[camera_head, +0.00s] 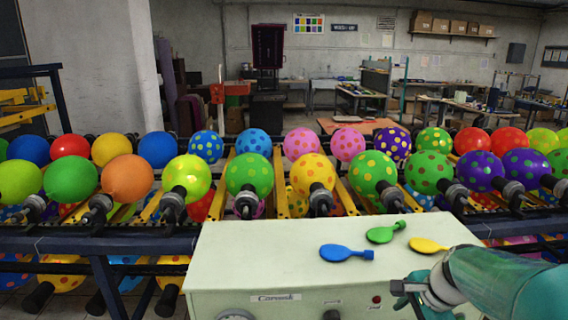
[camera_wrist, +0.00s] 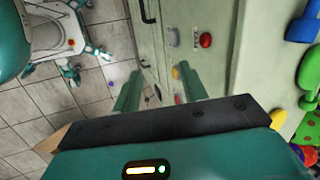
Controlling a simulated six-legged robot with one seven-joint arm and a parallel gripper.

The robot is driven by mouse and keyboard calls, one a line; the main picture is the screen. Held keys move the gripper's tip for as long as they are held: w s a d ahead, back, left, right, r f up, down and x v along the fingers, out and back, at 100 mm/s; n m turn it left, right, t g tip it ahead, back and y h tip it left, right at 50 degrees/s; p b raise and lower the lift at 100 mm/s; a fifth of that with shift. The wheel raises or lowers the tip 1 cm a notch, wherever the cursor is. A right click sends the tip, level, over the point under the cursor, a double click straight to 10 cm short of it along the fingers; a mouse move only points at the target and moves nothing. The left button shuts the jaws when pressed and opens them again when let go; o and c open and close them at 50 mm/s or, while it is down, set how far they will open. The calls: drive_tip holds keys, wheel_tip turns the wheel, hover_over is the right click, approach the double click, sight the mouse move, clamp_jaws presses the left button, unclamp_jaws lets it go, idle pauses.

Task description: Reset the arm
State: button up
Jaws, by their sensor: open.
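My arm comes in at the lower right of the head view. Three flat balloons lie on the cabinet top: blue (camera_head: 346,253), green (camera_head: 385,232) and yellow (camera_head: 428,245). The wrist view shows the blue one (camera_wrist: 304,28) and the green one (camera_wrist: 309,78) at its right edge.
Behind the cabinet, a rack holds rows of inflated balloons (camera_head: 249,175) on dark holders. The cabinet front carries a red button (camera_head: 377,299) and knobs. Grey floor tiles (camera_wrist: 102,88) show left of the cabinet in the wrist view. Workbenches stand at the back.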

drive_tip(key=s+a+r+n+t+h, duration=0.1)
drive_tip(key=s+a+r+n, duration=0.3)
drive_tip(key=s+a+n, duration=0.2)
drive_tip(key=s+a+r+n+h, duration=0.1)
drive_tip(key=s+a+r+n, duration=0.2)
drive_tip(key=s+a+n, duration=0.3)
drive_tip(key=s+n, duration=0.1)
drive_tip(key=n, duration=0.3)
drive_tip(key=shift+s+r+t, duration=0.25)
drive_tip(key=shift+r+t, duration=0.1)
drive_tip(key=shift+t, duration=0.05)
